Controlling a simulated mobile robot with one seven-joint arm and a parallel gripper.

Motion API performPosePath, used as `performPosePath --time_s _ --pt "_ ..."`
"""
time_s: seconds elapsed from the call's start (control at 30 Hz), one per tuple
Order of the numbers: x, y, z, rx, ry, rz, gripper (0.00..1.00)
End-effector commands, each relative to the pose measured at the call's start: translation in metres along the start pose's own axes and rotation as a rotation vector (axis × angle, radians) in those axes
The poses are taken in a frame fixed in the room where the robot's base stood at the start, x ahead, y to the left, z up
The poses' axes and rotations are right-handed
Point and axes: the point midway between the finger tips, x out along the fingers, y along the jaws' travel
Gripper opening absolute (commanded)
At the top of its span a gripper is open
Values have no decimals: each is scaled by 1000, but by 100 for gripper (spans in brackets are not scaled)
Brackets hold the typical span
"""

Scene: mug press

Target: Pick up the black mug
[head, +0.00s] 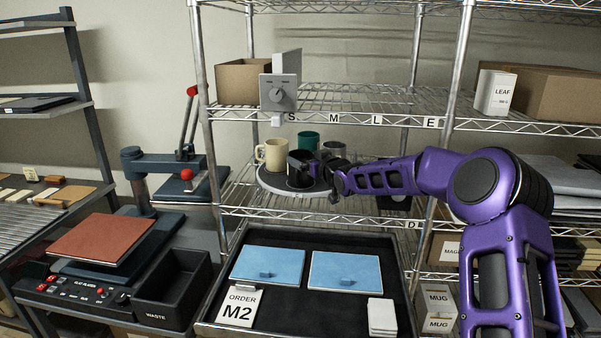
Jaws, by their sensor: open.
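The black mug (299,170) stands upright on the round turntable (279,186) on the wire shelf, at its front right. My gripper (331,173) is at the end of my purple arm, reaching in from the right. It is open and close beside the right side of the black mug. I cannot tell whether the fingers touch the mug or reach around it. The fingertips are small and dark against the mug and hard to make out.
A cream mug (272,154), a teal mug (308,141) and a grey mug (333,150) share the turntable around the black one. A grey dial box (279,92) hangs above. Below is a black tray (304,317) with blue pads.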

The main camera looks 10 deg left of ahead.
Motion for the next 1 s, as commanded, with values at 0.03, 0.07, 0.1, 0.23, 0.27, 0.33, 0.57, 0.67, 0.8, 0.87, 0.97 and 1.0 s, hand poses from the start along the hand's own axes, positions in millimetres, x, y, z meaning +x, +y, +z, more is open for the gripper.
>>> performPosePath --time_s 0.03,0.07,0.1,0.23,0.27,0.33,0.57,0.67,0.8,0.87,0.97,1.0 --pt "0 0 0 0 0 0 100" --pt "0 0 0 0 0 0 98" --pt "0 0 0 0 0 0 91" --pt "0 0 0 0 0 0 68" --pt "0 0 0 0 0 0 62" --pt "0 0 0 0 0 0 50" --pt "0 0 0 0 0 0 8" --pt "0 0 -2 -1 3 0 0" --pt "0 0 -2 -1 3 0 0" --pt "0 0 -2 -1 4 0 0" --pt "-1 0 -5 -1 4 0 0" --pt "-1 0 -7 -1 4 0 0"
